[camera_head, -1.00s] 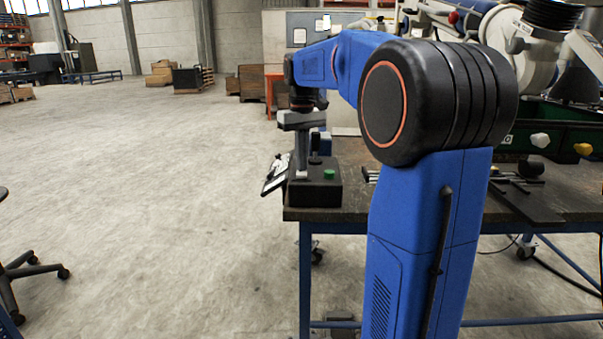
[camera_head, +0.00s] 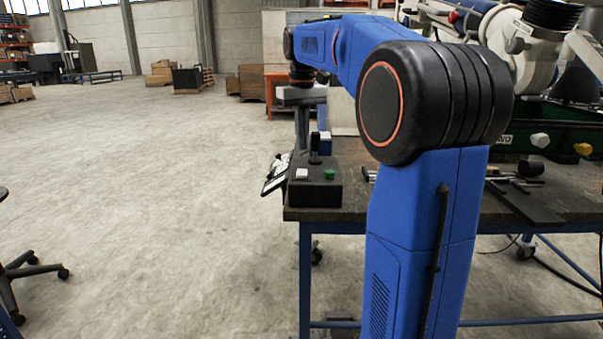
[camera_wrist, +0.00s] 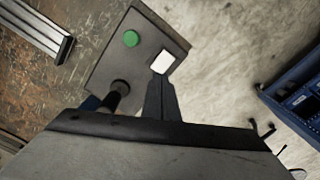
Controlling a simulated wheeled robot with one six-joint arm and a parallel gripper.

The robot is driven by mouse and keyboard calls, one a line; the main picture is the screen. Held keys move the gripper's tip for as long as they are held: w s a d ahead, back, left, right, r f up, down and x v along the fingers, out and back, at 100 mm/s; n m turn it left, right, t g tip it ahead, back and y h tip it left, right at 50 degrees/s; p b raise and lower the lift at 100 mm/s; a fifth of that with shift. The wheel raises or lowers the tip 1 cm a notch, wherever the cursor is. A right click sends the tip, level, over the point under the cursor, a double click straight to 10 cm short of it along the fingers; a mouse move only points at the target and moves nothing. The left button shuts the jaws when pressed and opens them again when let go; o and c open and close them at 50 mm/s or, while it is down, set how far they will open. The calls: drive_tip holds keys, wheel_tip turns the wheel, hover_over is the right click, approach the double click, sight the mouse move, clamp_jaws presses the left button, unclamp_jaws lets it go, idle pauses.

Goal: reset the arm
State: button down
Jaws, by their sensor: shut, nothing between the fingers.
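A dark control box (camera_head: 316,190) sits at the left end of the workbench. On its top are a white button (camera_head: 302,173), a green button (camera_head: 329,174) and a black joystick (camera_head: 314,150). My gripper (camera_head: 301,147) points down above the box, its fingers together and empty. In the wrist view the fingertips (camera_wrist: 160,77) overlap the edge of the white button (camera_wrist: 163,62). The green button (camera_wrist: 131,39) and joystick (camera_wrist: 118,90) lie to their left. The head view shows the fingers higher than the buttons, apart from them.
A blue item stands behind the joystick. Open concrete floor (camera_head: 150,190) lies to the left.

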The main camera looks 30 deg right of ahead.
drive_tip(key=shift+s+r, duration=0.1)
drive_tip(key=shift+r, duration=0.05)
idle(0.5)
drive_tip(key=s+a+f+t, duration=0.1)
drive_tip(key=s+a+f, duration=0.35)
drive_tip(key=s, duration=0.35)
drive_tip(key=s+a+f+t, duration=0.1)
drive_tip(key=s+a+f, duration=0.3)
drive_tip(key=s+a, duration=0.3)
drive_tip(key=s+a+f+t, duration=0.2)
drive_tip(key=s+a+f, duration=0.2)
drive_tip(key=s+f, duration=1)
drive_tip(key=shift+s+a+f+n+t, duration=0.15)
drive_tip(key=shift+s+f+n+t, duration=0.25)
drive_tip(key=shift+s, duration=0.15)
drive_tip(key=w+d+r+n+g, duration=0.1)
drive_tip(key=w+d+r+n, duration=0.2)
drive_tip(key=w+r, duration=0.6)
drive_tip(key=w+d+r+n+g, duration=0.2)
drive_tip(key=w+d+r+n, duration=0.2)
drive_tip(key=w+r, duration=0.5)
drive_tip(key=w+d+r+n+g, duration=0.1)
drive_tip(key=w+d+r+n, duration=0.3)
drive_tip(key=w+d+r, duration=0.3)
drive_tip(key=w+r, duration=0.3)
drive_tip(key=r, duration=0.2)
drive_tip(key=shift+r+g, duration=0.35)
drive_tip(key=shift+g, duration=0.05)
